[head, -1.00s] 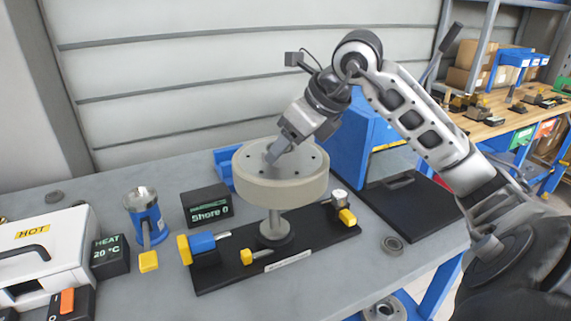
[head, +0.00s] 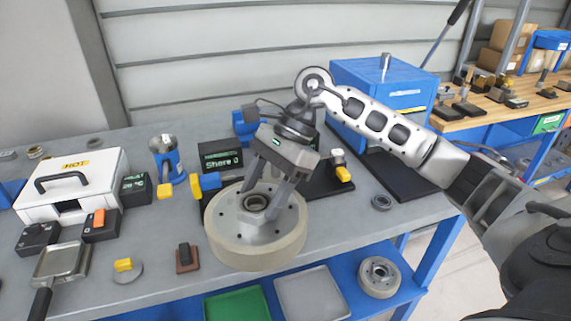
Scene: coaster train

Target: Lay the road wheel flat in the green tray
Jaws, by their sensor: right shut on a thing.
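The road wheel (head: 290,240) is a grey hub with a thick beige tyre. It hangs over the front edge of the bench in the head view, its face tilted toward the camera. My right gripper (head: 257,205) is shut on the wheel at its hub, coming from above and behind. The green tray (head: 238,304) lies on the lower blue shelf, below and slightly left of the wheel. Only its upper part shows at the picture's bottom edge, and it looks empty. My left gripper is not in view.
A grey tray (head: 312,294) lies right of the green one, and another wheel (head: 380,277) sits further right on the shelf. The grey bench (head: 150,245) holds a white HOT box (head: 75,180), a Shore display (head: 221,161) and a blue press (head: 385,85).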

